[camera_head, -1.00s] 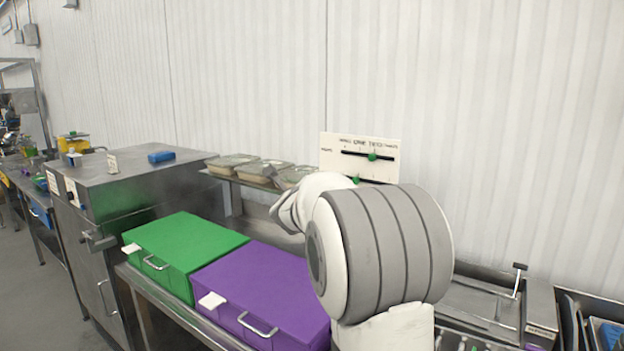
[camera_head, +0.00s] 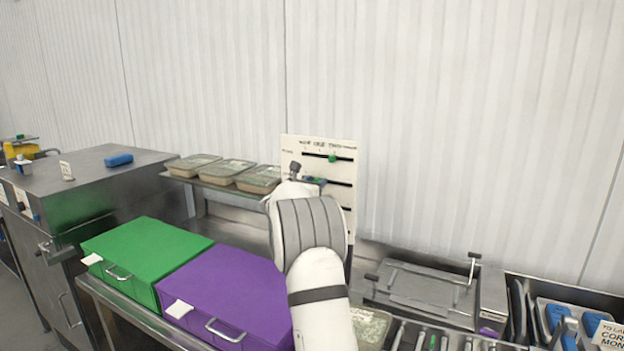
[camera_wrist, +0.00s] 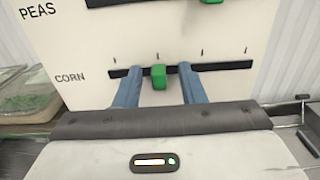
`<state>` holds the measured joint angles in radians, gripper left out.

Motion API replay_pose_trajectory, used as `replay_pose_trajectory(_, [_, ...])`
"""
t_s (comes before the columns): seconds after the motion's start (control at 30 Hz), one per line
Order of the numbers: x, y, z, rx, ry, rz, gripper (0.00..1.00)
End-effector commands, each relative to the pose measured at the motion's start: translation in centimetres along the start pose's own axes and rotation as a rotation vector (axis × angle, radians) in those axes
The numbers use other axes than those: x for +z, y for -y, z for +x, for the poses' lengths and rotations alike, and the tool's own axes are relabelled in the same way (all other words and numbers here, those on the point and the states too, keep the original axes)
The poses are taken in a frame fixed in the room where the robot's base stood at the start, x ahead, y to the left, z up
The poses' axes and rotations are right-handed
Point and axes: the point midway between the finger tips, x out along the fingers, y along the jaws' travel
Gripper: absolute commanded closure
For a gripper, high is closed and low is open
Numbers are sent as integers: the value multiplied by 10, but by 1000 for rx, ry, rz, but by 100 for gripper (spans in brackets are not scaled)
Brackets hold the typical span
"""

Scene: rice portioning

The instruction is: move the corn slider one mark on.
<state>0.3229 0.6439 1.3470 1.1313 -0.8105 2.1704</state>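The white slider board (camera_head: 345,147) stands against the wall in the head view. In the wrist view its CORN row (camera_wrist: 70,77) has a dark slot with several tick marks above it. The green corn slider (camera_wrist: 158,77) sits under the second tick from the left. My gripper (camera_wrist: 160,82) is open, with one blue finger to the left of the slider and one to the right. A gap shows between the slider and each finger. In the head view my wrist partly hides the corn row and my fingers.
The green peas slider (camera_wrist: 207,3) is on the row above, right of the corn slider. Lidded trays (camera_head: 230,168) stand on a shelf left of the board. Green (camera_head: 145,250) and purple (camera_head: 235,290) boxes are in front. A steel press (camera_head: 425,290) stands to the right.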

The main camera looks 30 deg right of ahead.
Motion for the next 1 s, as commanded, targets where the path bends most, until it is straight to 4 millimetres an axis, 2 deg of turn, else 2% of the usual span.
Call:
replay_pose_trajectory(0.3, [-1,0,4,0,-1,-1,64])
replay_pose_trajectory(0.73, [-1,1,4,-1,0,-1,99])
replay_pose_trajectory(1.0, [0,1,4,-1,0,-1,100])
